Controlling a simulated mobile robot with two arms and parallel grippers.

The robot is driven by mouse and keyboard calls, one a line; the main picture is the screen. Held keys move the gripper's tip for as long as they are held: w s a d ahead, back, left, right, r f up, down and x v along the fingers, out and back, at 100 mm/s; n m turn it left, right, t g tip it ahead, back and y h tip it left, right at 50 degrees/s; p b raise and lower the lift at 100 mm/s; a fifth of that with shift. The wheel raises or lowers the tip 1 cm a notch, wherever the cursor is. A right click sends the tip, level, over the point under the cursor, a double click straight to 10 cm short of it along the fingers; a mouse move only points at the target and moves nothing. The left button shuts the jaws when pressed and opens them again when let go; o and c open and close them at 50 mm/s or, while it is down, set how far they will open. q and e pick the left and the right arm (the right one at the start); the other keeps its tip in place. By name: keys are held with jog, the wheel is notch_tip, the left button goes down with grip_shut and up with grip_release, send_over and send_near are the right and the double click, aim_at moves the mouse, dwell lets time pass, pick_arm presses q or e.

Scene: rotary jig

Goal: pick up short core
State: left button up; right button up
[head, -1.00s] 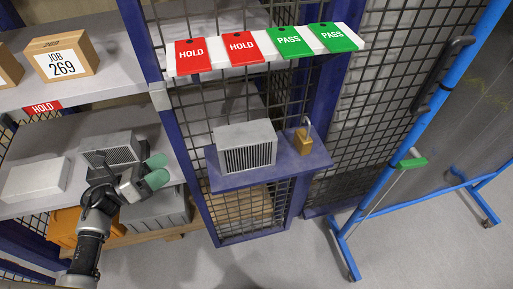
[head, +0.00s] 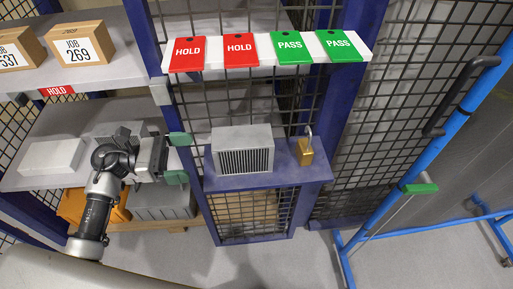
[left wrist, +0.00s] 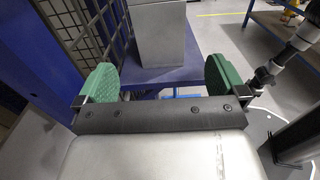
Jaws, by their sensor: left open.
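A grey block with a finned front (head: 243,158), which looks like a core, stands upright on a small blue ledge (head: 290,180) on the mesh fence. A second grey block (head: 103,130) on the grey shelf is mostly hidden behind my left arm. No label tells which one is short. My left gripper (head: 178,158) is open and empty, its green pads one above the other, left of the finned block and apart from it. In the left wrist view, a plain side of a grey block (left wrist: 160,35) lies beyond and between the open pads (left wrist: 160,78).
A brass padlock (head: 305,150) stands on the ledge right of the block. Red HOLD and green PASS tags (head: 290,47) hang above. A blue fence post stands by my gripper. A white box (head: 52,157) is on the shelf, with orange and grey bins (head: 162,203) below.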

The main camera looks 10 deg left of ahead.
aim_at(230, 151)
pick_arm(q)
jog(key=p+x, duration=0.1)
jog(key=x, duration=0.4)
jog(key=shift+d+r+p, duration=0.1)
jog(key=shift+d+p, duration=0.1)
jog(key=shift+p, duration=0.15)
jog(key=shift+w+d, duration=0.1)
jog(key=shift+d, duration=0.2)
jog(key=shift+w+d, duration=0.1)
jog(key=shift+d, duration=0.2)
jog(key=p+x, duration=0.2)
jog(key=x, duration=0.1)
jog(key=shift+d+r, duration=0.2)
jog(key=shift+d, duration=0.1)
jog(key=shift+w+d, duration=0.15)
jog(key=shift+d, duration=0.25)
jog(key=shift+d+f, duration=0.15)
jog(key=c, duration=1.4)
jog(key=shift+c, duration=0.6)
pick_arm(e)
jog(key=r, duration=0.4)
jog(key=shift+a, duration=0.2)
jog(key=shift+a+f, duration=0.1)
